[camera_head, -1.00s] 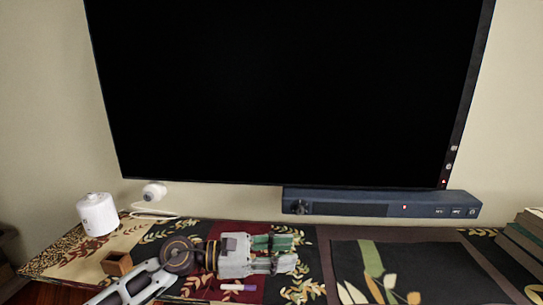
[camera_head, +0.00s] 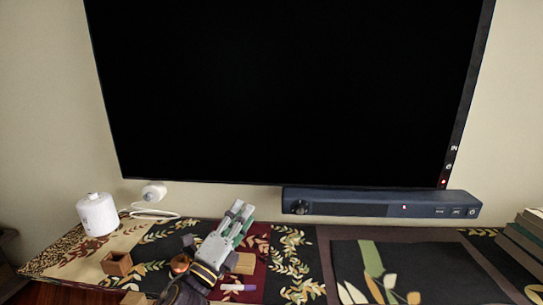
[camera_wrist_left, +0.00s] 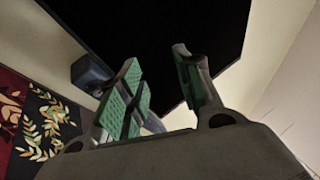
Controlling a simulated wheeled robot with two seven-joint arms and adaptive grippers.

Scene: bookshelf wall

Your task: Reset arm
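My left gripper (camera_head: 240,212) comes in from the bottom edge, left of centre, and points up and away toward the screen. Its grey body and green-padded fingers are over the patterned cloth. In the left wrist view the two green-padded fingers (camera_wrist_left: 158,80) stand apart with nothing between them, and the dark screen shows beyond. My right gripper is not in either view.
A dark screen (camera_head: 285,90) hangs over a blue-grey soundbar (camera_head: 375,205). A white canister (camera_head: 97,215), an open wooden box (camera_head: 117,263), a wooden block (camera_head: 245,263) and a marker (camera_head: 238,287) are on the cloth-covered surface.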

